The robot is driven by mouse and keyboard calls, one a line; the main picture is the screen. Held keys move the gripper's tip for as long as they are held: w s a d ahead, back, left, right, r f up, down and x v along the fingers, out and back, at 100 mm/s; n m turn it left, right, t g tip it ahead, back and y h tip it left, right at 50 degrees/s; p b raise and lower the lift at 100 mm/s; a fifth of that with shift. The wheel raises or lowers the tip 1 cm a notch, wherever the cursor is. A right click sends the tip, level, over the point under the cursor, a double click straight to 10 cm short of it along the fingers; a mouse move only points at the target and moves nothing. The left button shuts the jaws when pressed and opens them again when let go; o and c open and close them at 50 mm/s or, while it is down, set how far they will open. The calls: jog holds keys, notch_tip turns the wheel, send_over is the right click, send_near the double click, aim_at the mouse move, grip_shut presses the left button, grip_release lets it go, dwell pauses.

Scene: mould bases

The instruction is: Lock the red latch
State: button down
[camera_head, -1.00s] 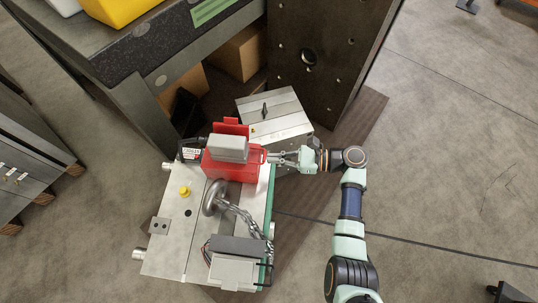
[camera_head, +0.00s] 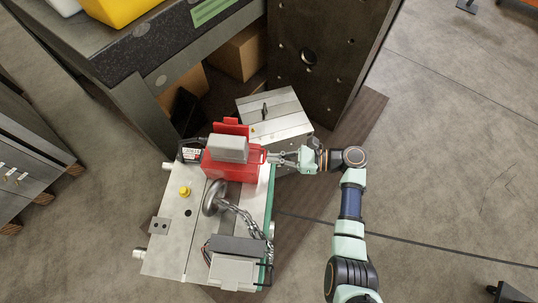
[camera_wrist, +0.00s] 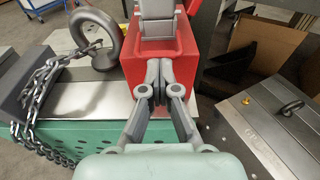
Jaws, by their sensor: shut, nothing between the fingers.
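A red box (camera_head: 238,167) with a grey block (camera_head: 228,149) on it sits on the pale metal mould base (camera_head: 176,236). A red upright flap (camera_head: 231,127) stands at the box's far side. In the wrist view the red box (camera_wrist: 183,62) fills the upper middle. My gripper (camera_head: 272,159) points left at the box's right side. In the wrist view my gripper (camera_wrist: 159,92) is shut and empty, its fingertips right in front of the box's near face. I cannot tell whether they touch it. No separate latch part is clear; the fingers hide part of the face.
A smaller metal block (camera_head: 274,113) is behind my gripper, beside a dark upright plate (camera_head: 322,55).

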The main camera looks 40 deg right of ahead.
jog(key=shift+a+r, duration=0.15)
jog(key=shift+r+p, duration=0.35)
jog(key=shift+p, duration=0.3)
jog(key=shift+r+p, duration=0.3)
jog(key=shift+p, duration=0.1)
jog(key=shift+w+a+r+p, duration=0.2)
jog(key=shift+r+p, duration=0.4)
jog(key=shift+p, duration=0.25)
jog(key=shift+w+a+r+p, duration=0.1)
jog(key=shift+w+r+p, duration=0.1)
jog(key=shift+r+p, duration=0.55)
jog(key=shift+w+a+r+p, duration=0.35)
jog(key=shift+w+r+p, duration=0.15)
jog(key=shift+p, duration=0.75)
jog(key=shift+w+a+r, duration=0.1)
jog(key=shift+a+r, duration=0.05)
jog(key=shift+w+a+r+p, duration=0.2)
jog(key=shift+w+a+p, duration=0.15)
jog(key=shift+p, duration=0.3)
jog(key=shift+p+v, duration=0.8)
jog(key=shift+v, duration=1.85)
